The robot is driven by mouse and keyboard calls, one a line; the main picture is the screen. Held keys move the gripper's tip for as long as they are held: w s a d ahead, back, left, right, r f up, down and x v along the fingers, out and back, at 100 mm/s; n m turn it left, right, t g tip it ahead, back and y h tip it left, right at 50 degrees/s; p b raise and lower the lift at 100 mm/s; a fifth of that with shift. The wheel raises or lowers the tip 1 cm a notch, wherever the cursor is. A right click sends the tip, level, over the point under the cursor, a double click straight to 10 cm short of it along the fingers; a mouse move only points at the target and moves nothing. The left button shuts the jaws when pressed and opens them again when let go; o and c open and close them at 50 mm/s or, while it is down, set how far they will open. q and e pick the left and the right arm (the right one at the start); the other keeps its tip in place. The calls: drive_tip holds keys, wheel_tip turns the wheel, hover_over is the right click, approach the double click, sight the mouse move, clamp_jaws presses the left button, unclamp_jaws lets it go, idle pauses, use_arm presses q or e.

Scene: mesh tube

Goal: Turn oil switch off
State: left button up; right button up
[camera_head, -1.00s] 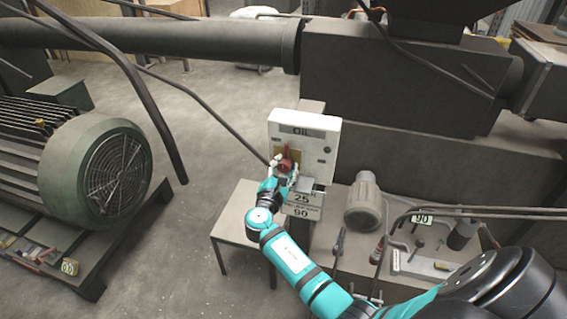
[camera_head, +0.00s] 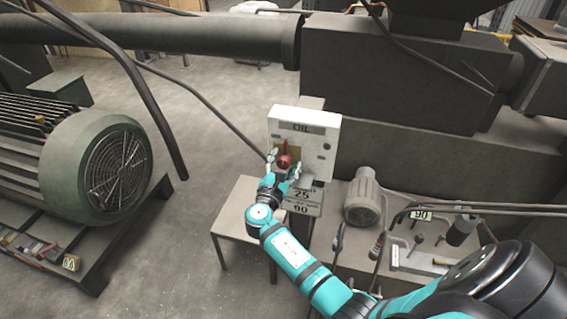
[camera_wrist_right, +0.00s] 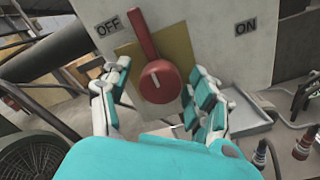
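The white oil switch box (camera_head: 325,136), labelled OIL, stands upright in the middle of the head view. Its red rotary switch (camera_head: 284,160) sits on a yellow plate. In the right wrist view the red switch (camera_wrist_right: 159,82) has its lever pointing up and slightly left, between the OFF label (camera_wrist_right: 109,26) and the ON label (camera_wrist_right: 246,26), leaning nearer OFF. My right gripper (camera_head: 284,158) is open in front of the box, one finger on each side of the round knob. In the wrist view small gaps show between the fingers and the knob. My left gripper is not visible.
A small grey table (camera_head: 238,219) stands left of the box. A large green motor (camera_head: 92,165) is at left. Grey machinery (camera_head: 400,75) fills the right rear. Hoses run at lower right.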

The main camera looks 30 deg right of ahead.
drive_tip(key=v, duration=1.2)
idle(0.3)
drive_tip(key=s+a+f+m+g+y, duration=0.1)
drive_tip(key=s+a+f+g+y, duration=0.3)
drive_tip(key=f, duration=0.8)
drive_tip(key=s+d+f+m+y, duration=0.15)
drive_tip(key=s+f, duration=0.35)
drive_tip(key=f, duration=0.7)
drive_tip(key=s+a+f+m+g+y, duration=0.15)
drive_tip(key=s+f+y, duration=0.3)
drive_tip(key=f, duration=0.75)
drive_tip(key=s+f+m+g+y, duration=0.1)
drive_tip(key=s+f+m, duration=0.3)
drive_tip(key=s, duration=0.6)
drive_tip(key=s+f+m+g+y, duration=0.1)
drive_tip(key=s+f+m, duration=0.3)
drive_tip(key=s, duration=0.7)
drive_tip(key=s+a+f+m+g+y+b, duration=0.1)
drive_tip(key=s+f+m+g, duration=0.2)
drive_tip(key=s+f, duration=0.4)
drive_tip(key=s+m, duration=0.1)
drive_tip(key=s, duration=0.2)
drive_tip(key=shift+s+y, duration=0.3)
drive_tip(key=shift+s, duration=0.05)
